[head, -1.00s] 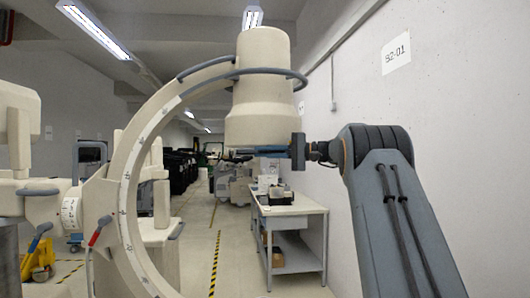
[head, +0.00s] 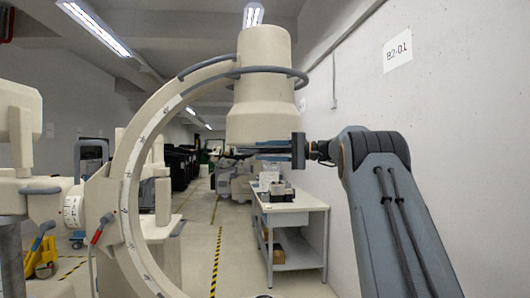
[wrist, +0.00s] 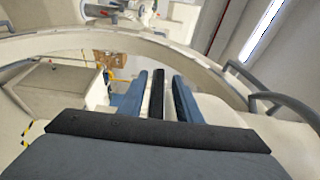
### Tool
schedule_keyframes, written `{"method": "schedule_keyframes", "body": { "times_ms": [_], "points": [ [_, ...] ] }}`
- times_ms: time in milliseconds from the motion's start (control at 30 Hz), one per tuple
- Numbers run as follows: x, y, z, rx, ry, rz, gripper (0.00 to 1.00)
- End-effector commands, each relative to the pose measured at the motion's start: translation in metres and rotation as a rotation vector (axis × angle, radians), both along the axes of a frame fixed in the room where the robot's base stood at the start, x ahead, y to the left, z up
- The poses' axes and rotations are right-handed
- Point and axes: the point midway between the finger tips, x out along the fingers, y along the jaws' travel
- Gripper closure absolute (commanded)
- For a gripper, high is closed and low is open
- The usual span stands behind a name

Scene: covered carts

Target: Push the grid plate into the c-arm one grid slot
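The c-arm (head: 133,170) is a large cream ring with a thick cylindrical head (head: 262,115) at its upper right. My gripper (head: 275,151) is just under the bottom rim of that head, reaching in from the right. In the wrist view its two blue fingers (wrist: 158,97) are apart, with a dark strip between them, seemingly the grid plate (wrist: 157,95) seen edge-on. A gap shows on each side of the strip, so the fingers do not grip it. The slot, and how far the plate sits in it, cannot be made out.
A grey-white workbench (head: 292,215) with small items stands behind, below the gripper. A concrete wall (head: 450,130) runs close along the right of my arm. A curved grey rail (wrist: 262,92) is near my gripper on the right in the wrist view.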

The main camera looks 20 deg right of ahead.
Motion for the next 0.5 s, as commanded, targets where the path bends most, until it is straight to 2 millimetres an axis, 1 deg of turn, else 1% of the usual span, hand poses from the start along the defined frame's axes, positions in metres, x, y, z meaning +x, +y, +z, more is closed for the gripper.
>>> {"method": "schedule_keyframes", "body": {
  "times_ms": [133,333,500],
  "points": [
    [-0.007,-0.012,-0.001,-0.001,-0.001,-0.003,0.69],
    [-0.025,-0.040,-0.002,-0.001,-0.004,-0.003,0.69],
    [-0.038,-0.058,-0.001,-0.001,-0.004,-0.002,0.69]
  ]
}}
